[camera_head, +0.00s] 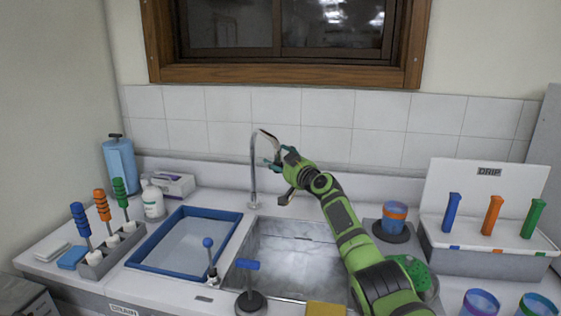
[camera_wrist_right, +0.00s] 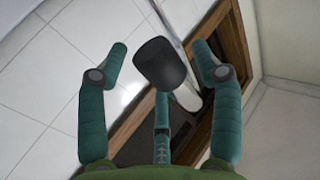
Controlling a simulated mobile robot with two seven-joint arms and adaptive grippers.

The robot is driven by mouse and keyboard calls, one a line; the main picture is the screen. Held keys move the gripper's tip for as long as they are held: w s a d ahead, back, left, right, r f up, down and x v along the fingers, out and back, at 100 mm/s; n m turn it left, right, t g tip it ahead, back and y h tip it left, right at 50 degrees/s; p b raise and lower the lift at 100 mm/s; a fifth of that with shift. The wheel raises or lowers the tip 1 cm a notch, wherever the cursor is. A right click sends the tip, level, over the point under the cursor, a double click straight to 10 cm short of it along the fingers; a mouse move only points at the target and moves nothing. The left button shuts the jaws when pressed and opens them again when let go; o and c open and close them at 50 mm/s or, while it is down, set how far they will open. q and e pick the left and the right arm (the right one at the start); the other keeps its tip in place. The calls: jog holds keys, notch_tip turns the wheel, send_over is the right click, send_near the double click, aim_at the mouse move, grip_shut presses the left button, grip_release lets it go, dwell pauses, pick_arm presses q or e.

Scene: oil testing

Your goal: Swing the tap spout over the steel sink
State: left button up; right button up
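The tap (camera_head: 253,170) is a thin metal gooseneck behind the steel sink (camera_head: 290,262), near its back left corner. Its spout bends over to the right at the top. My green right gripper (camera_head: 271,160) is at the spout's end, above the back of the sink. In the right wrist view, a dark cylindrical piece (camera_wrist_right: 162,64), seemingly the spout's end, sits between the spread teal fingers of my right gripper (camera_wrist_right: 160,58). Gaps show on both sides, so the fingers are open around it. Contact with the third finger cannot be told. My left gripper is not in view.
A blue-rimmed basin (camera_head: 187,247) lies left of the sink. A cup with an orange band (camera_head: 394,217) and a white DRIP rack (camera_head: 485,262) stand to the right. The tiled wall (camera_head: 330,125) is close behind the tap.

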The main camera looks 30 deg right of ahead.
jog(key=shift+s, duration=0.15)
jog(key=s, duration=1.1)
jog(key=shift+s, duration=0.4)
jog(key=shift+d, duration=0.1)
